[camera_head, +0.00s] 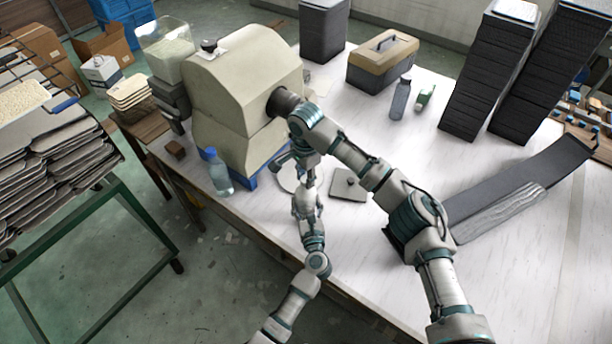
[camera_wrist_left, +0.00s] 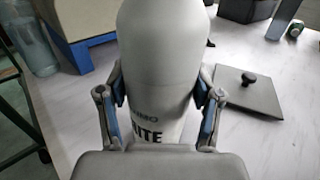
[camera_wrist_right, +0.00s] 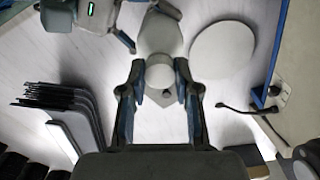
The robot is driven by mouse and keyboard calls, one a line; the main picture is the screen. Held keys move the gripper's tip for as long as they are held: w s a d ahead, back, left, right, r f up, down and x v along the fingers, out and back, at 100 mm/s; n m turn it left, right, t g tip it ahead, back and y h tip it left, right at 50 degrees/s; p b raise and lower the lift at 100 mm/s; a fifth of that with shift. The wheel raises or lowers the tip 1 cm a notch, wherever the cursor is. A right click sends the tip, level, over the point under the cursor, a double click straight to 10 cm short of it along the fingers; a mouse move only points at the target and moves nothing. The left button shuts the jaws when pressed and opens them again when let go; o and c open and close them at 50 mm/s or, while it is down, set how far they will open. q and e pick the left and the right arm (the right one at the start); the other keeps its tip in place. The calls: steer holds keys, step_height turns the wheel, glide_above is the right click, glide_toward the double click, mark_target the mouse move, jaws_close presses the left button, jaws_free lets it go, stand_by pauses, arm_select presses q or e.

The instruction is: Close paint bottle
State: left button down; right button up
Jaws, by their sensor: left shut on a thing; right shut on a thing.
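The white paint bottle (camera_wrist_left: 162,50) fills the middle of the left wrist view, with dark letters ending in "ITE" low on its side. My left gripper (camera_wrist_left: 161,86) is shut around its body. My right gripper (camera_head: 302,166) is above it in the head view, pointing down. In the right wrist view, the right fingertips close on a small round pale cap (camera_wrist_right: 160,73) at the bottle's top. The bottle's body (camera_wrist_right: 160,34) shows just beyond the cap. I cannot tell how tightly the cap sits. In the head view, my arms hide most of the bottle.
A dark plate with a knob (camera_head: 349,186) lies right of the grippers. A round white disc (camera_wrist_right: 223,50) lies beside the bottle. A large beige machine (camera_head: 240,95) stands behind on the left. A water bottle (camera_head: 218,172) is near the table's left edge. Grey panels (camera_head: 520,190) lie right.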

steer(key=m, duration=0.5)
steer(key=shift+a+m, duration=0.15)
steer(key=shift+m, duration=0.25)
steer(key=m, duration=0.8)
steer(key=shift+w, duration=0.15)
steer(key=o, duration=0.7)
steer(key=shift+r, duration=2.25)
